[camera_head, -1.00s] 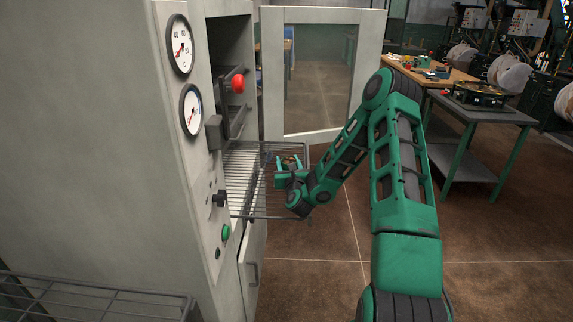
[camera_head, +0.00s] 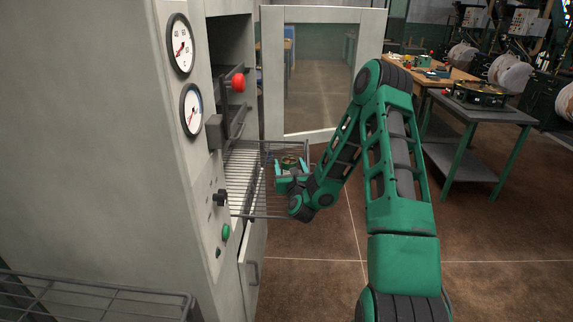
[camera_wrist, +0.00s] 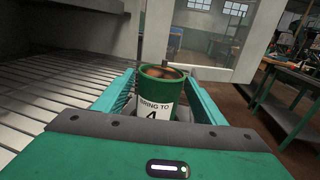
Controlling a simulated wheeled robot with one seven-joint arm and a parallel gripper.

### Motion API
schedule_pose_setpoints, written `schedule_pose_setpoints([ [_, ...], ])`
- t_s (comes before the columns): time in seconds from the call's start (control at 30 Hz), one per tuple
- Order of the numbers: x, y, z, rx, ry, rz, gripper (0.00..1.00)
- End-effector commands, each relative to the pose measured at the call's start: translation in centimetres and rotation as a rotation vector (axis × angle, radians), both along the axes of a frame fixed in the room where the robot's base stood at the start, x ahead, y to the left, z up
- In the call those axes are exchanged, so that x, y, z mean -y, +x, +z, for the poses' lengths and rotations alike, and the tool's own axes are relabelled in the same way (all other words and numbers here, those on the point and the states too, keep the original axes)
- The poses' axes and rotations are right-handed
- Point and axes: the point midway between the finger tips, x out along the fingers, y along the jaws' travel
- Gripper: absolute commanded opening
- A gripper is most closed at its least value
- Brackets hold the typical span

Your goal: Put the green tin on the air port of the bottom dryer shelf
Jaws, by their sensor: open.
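The green tin (camera_wrist: 160,90) stands upright between the fingers of my gripper (camera_wrist: 157,85) in the wrist view. It is open at the top, with brownish contents and a white label reading "…RING TO 4". My gripper is open, with a finger on each side of the tin. In the head view my gripper (camera_head: 291,170) is at the outer end of the pulled-out wire dryer shelf (camera_head: 243,178), with the tin (camera_head: 289,160) between its fingers. The shelf's wire bars also show left of the tin in the wrist view (camera_wrist: 50,95). I cannot make out the air port.
The dryer cabinet (camera_head: 100,130) has dials, knobs and a red knob (camera_head: 238,83) on its front. Its windowed door (camera_head: 322,134) stands open behind the shelf. A grey side table (camera_head: 480,105) stands at right. The floor between is clear.

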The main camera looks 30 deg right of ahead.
Motion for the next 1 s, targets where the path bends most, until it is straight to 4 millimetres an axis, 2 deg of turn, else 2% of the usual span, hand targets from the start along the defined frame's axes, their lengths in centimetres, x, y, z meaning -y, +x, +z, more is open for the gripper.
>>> schedule_pose_setpoints([
  [0.2,-2.0,-3.9,0.0,-0.002,0.0,0.006,0.64],
  [0.43,-3.1,-7.2,-0.1,-0.002,0.0,0.003,0.64],
  [0.63,-3.5,-8.2,-0.1,-0.001,0.001,0.002,0.64],
  [1.0,-3.5,-8.3,-0.1,-0.001,0.001,0.002,0.64],
])
